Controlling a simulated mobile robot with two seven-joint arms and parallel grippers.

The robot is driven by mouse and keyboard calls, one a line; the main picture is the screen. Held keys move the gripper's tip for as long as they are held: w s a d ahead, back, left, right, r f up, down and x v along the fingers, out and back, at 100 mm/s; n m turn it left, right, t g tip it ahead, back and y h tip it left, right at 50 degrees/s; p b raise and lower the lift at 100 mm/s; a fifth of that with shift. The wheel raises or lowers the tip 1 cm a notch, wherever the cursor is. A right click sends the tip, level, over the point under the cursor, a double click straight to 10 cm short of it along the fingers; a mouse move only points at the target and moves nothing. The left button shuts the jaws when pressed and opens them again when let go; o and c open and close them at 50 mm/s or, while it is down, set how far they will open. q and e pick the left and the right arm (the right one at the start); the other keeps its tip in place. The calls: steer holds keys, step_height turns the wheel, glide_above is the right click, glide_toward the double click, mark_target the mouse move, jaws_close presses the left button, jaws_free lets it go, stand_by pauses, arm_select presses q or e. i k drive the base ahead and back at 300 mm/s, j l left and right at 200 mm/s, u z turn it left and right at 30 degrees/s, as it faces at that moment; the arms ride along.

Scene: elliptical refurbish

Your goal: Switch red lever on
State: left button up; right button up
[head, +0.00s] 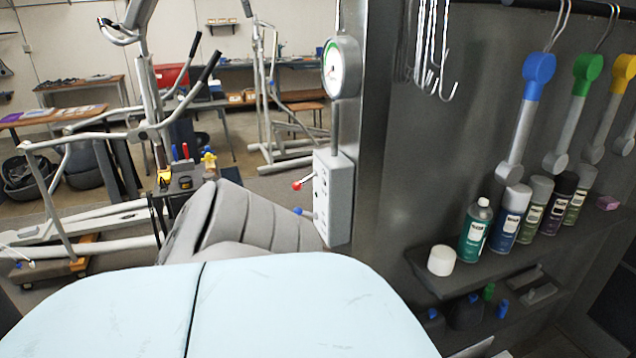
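The red lever (298,185) is a short rod with a red knob. It sticks out to the left from the upper part of a pale grey control box (340,198). The rod slopes down slightly toward its knob. A similar lever with a blue knob (299,211) sticks out lower on the same box. The box is fixed to the edge of a dark grey panel. I cannot tell from the lever's angle whether it is on or off. Neither of my grippers shows in the head view, and nothing is seen touching the levers.
A round gauge (342,67) sits above the box on a pipe. Right of it are hanging hooks (434,50), coloured-ended tools (526,110) and a shelf (440,288) of spray cans. A grey ribbed form (255,215) stands close left of the box. Exercise-machine frames fill the left.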

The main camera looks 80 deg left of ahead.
mark_target(297, 186)
steer(key=u, duration=2.4)
